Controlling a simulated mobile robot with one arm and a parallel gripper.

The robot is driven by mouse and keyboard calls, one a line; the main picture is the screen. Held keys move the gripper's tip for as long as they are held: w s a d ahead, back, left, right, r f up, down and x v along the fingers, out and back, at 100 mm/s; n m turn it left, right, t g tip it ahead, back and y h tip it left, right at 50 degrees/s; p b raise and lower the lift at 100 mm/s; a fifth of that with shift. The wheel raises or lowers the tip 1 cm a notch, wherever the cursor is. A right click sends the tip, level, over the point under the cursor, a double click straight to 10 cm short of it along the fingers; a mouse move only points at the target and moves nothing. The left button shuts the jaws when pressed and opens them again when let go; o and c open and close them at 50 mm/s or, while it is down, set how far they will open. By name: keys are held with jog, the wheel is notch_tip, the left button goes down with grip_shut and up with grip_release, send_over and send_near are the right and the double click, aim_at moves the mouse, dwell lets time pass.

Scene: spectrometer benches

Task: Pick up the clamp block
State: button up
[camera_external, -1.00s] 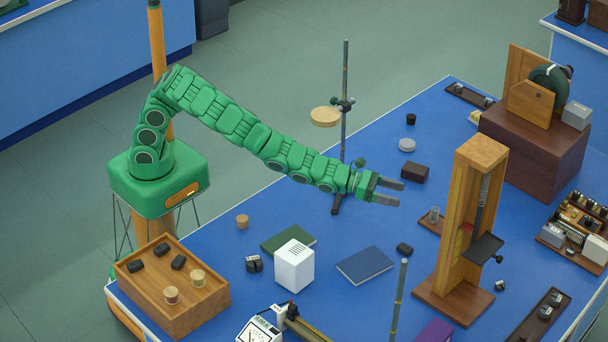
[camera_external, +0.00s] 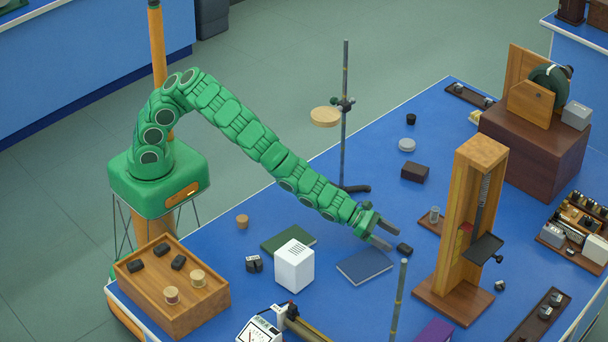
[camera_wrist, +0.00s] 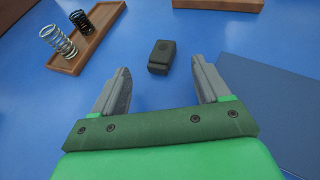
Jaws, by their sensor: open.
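A small black block, which looks like the clamp block (camera_external: 404,249), lies on the blue bench to the right of the blue notebook. In the wrist view the clamp block (camera_wrist: 162,57) lies just beyond the fingertips, between their lines and apart from both. My gripper (camera_external: 394,240) is low over the bench, open and empty, beside the block. In the wrist view the two grey fingers of my gripper (camera_wrist: 163,75) are spread wide. Another dark block (camera_external: 254,264) stands beside the white box, and more black blocks lie in the wooden tray at left.
A blue notebook (camera_external: 365,266) lies beside my gripper. A tall wooden stand (camera_external: 465,235) rises to the right, with a spring tray (camera_wrist: 88,45) near it. A metal rod (camera_external: 399,300) stands in front. A white box (camera_external: 294,266) sits left. Bare bench surrounds the block.

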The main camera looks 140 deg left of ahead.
aim_at(404, 247)
jog(key=shift+w, duration=0.15)
jog(key=shift+x, duration=1.7)
jog(key=shift+w+a+f, duration=0.15)
jog(key=shift+w+f, duration=0.05)
jog(key=shift+w, duration=0.55)
grip_shut()
